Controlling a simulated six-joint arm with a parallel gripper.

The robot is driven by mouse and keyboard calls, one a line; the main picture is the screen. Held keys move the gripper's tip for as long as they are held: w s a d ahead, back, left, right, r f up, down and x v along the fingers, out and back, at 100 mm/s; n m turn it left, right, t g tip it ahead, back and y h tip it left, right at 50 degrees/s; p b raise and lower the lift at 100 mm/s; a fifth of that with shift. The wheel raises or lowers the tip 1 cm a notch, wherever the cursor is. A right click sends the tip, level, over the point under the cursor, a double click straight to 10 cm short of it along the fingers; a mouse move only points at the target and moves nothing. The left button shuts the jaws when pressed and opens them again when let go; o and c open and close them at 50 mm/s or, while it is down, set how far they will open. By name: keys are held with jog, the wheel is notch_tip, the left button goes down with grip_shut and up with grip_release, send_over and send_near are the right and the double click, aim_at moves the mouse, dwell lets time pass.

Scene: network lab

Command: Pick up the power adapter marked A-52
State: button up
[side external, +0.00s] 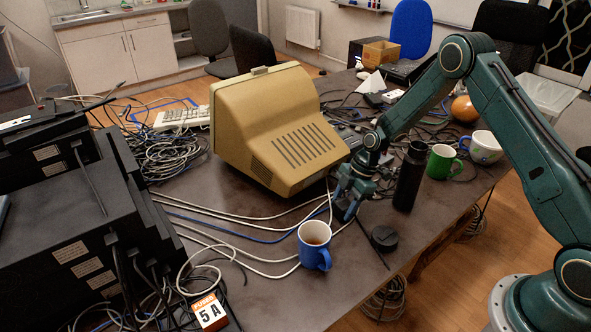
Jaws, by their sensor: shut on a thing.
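My gripper (347,203) points down at the table, just right of the beige monitor. It is shut on a small dark block (340,211), which shows partly between and below the fingers. It looks like a power adapter, but no marking can be read on it. I cannot tell whether it touches the table. No label reading A-52 is legible anywhere. Small dark and white blocks (375,100) lie among cables at the back; they are too small to identify.
The beige monitor (270,130) stands close left of my gripper. A black bottle (410,178), green mug (440,162) and white mug (486,148) stand to the right. A blue mug (314,246), black lid (384,238) and loose cables (250,222) lie in front. Black equipment (80,240) fills the left.

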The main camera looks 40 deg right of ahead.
aim_at(344, 201)
notch_tip(344, 201, up, 20)
dwell(0.6)
jog(key=shift+f, duration=0.1)
dwell(0.4)
